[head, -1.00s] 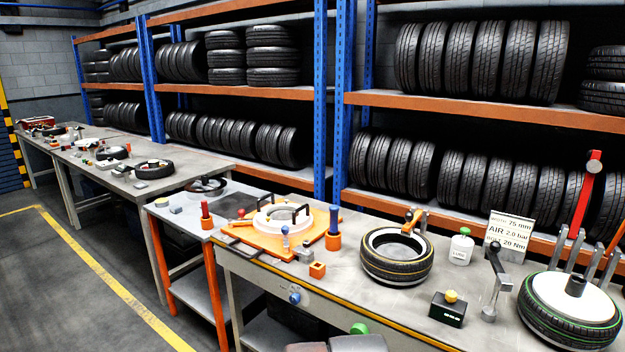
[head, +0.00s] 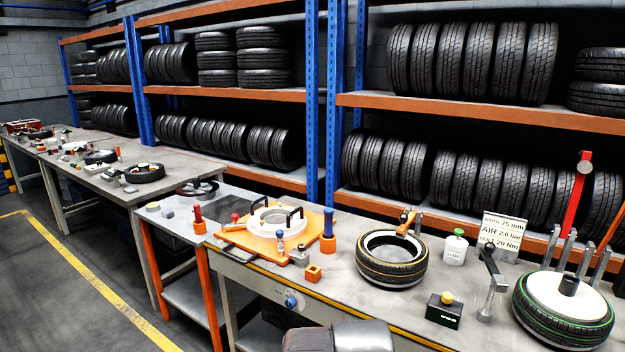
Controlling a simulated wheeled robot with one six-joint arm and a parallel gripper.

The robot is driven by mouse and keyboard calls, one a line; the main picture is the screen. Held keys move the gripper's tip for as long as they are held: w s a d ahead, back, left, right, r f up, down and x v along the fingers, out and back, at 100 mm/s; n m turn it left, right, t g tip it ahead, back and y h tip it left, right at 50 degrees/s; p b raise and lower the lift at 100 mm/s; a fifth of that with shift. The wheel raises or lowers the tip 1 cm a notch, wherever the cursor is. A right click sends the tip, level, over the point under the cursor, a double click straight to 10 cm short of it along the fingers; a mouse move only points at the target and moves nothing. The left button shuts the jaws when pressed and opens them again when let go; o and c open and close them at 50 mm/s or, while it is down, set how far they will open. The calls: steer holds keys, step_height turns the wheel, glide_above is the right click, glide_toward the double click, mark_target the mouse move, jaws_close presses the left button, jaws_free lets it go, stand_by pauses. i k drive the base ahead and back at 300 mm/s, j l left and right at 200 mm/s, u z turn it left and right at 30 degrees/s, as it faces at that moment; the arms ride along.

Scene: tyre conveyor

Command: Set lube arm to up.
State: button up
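No part here is plainly labelled as the lube arm. A white bottle (head: 455,248) with a green cap and a faint label stands on the near bench. Right of it, a black-handled lever (head: 490,262) on a grey post leans up and to the left. A tall red lever (head: 577,195) stands nearly upright behind the tyre on a white hub (head: 565,310) at far right. An orange clamp-like part (head: 406,222) sits at the back rim of another tyre (head: 392,264). My gripper is not seen; a grey rounded shape at the bottom seems to be my arm.
The near bench (head: 345,285) also holds a black box with a yellow button (head: 445,308), a spec sign (head: 501,232), an orange block (head: 313,273) and an orange plate with a white ring (head: 240,238). Tyre racks (head: 440,103) stand behind. The floor at left (head: 60,290) is clear.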

mark_target(405, 220)
steer(key=i+l+z, duration=0.15)
steer(key=i+z, duration=0.2)
steer(key=i, duration=0.35)
steer(key=i+z, duration=0.4)
steer(key=i, duration=0.3)
